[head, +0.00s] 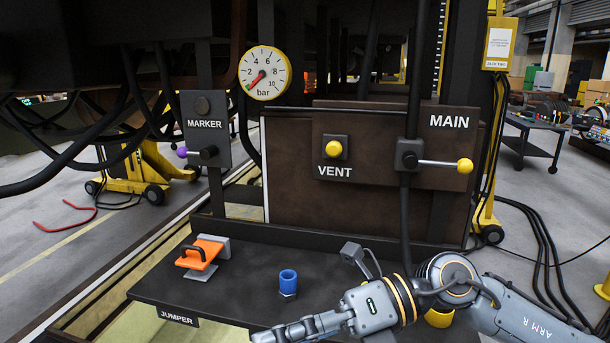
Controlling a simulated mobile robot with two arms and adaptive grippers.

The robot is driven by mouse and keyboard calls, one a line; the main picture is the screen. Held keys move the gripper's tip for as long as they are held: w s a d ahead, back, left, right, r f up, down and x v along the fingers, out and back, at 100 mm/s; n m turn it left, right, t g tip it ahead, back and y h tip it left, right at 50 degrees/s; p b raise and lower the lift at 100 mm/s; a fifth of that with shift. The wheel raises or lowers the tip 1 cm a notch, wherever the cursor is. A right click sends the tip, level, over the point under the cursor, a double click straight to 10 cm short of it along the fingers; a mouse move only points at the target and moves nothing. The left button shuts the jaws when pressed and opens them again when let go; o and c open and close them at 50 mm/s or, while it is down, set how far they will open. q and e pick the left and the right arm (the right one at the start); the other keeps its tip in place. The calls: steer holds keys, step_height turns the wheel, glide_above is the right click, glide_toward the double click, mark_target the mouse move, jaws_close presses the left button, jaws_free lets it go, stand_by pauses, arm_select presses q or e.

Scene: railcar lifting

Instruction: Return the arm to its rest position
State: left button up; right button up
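My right arm (520,312), lettered ARM R, comes in from the lower right and lies over the front right of the dark JUMPER shelf (150,289). Its gripper (268,338) points left at the bottom edge and is partly cut off, so its fingertips are unclear. I see nothing held in it. It is apart from the blue-topped fitting (288,281) and the orange-handled piece (201,252) on the shelf. My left gripper is not in view.
Above the shelf are the MAIN valve's yellow-knobbed lever (440,163), yellow VENT button (334,149), purple-knobbed MARKER lever (195,152) and bar gauge (265,73). A grey fitting (353,254) stands close behind my arm.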

steer(key=w+r+m+t+y, duration=0.4)
steer(key=r+m+t+y, duration=0.35)
steer(key=m, duration=0.35)
steer(key=w+d+f+m+t+h, duration=0.3)
steer(key=w+d+m+t+h, duration=0.25)
steer(key=m+t, duration=0.75)
steer(key=d+f+m+g+h, duration=0.1)
steer(key=d+f+m+h, duration=0.5)
steer(key=f+m+h, duration=0.3)
steer(key=d+f+m+g+h, duration=0.1)
steer(key=d+f+m+h, duration=0.5)
steer(key=f, duration=0.6)
steer(key=s+d+f+m+g+h, duration=0.1)
steer(key=s+d+f+m+g, duration=0.15)
steer(key=s+f+g, duration=0.6)
steer(key=s+d+f+m+g+h, duration=0.1)
steer(key=s+d+f+m+g, duration=0.15)
steer(key=s+f, duration=1.05)
steer(key=s+f+g, duration=0.2)
steer(key=s+f, duration=0.1)
steer(key=f, duration=2.2)
steer(key=s+d+f, duration=0.2)
steer(key=s+f, duration=0.5)
steer(key=s, duration=0.1)
steer(key=s+d+f+n+g, duration=0.1)
steer(key=s+f, duration=0.7)
steer(key=shift+s+d, duration=0.25)
steer(key=shift+d, duration=0.15)
